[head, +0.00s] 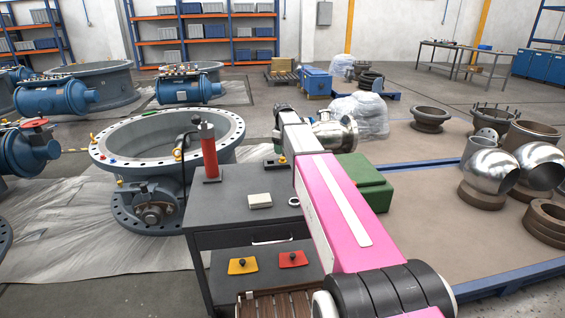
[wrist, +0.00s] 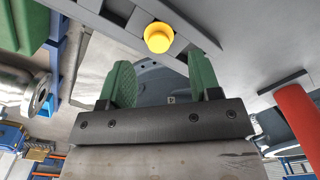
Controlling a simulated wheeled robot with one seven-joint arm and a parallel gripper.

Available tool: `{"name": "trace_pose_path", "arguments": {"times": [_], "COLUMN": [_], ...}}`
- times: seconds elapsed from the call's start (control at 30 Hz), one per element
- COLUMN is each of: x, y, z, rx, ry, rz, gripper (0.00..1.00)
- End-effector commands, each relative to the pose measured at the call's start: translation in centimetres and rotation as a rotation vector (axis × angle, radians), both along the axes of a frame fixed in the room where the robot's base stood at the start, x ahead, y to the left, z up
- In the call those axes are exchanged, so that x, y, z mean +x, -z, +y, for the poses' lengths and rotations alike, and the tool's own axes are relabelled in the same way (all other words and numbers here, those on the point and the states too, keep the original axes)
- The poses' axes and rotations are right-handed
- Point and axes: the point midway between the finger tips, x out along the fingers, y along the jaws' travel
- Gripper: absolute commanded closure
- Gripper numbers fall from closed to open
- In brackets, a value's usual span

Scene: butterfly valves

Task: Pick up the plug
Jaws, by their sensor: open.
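The plug appears to be the round yellow piece (wrist: 158,38) in the wrist view, on or against a dark grey bar (wrist: 118,22). A small yellow spot (head: 283,160) beside my arm's end in the head view may be the same piece. My gripper (wrist: 162,78) shows two green fingers, spread apart with nothing between them. The yellow piece appears just past the fingertips, roughly centred between them, and apart from both. In the head view, the fingers are too small and overlapped by my arm to make out clearly.
A red cylinder (head: 210,152) stands on the dark bench (head: 220,205), near a small pale block (head: 260,201). Yellow (head: 243,266) and red (head: 292,259) knobbed plates lie on the lower front surface. A green box (head: 368,183) stands right; a large flanged valve (head: 125,150) stands left.

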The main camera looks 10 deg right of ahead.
Motion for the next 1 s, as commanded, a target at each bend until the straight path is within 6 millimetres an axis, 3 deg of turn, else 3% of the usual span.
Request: {"name": "trace_pose_path", "arguments": {"times": [0.4, 0.67, 0.83, 1.0], "x": [0.3, 0.3, 0.3, 0.3], "y": [4.7, 5.0, 5.0, 5.0], "z": [0.0, 0.0, 0.0, 0.0], "rx": [0.000, 0.000, 0.000, 0.000], "ry": [0.000, 0.000, 0.000, 0.000], "rz": [0.000, 0.000, 0.000, 0.000], "gripper": [0.43, 0.43, 0.97, 0.97]}}
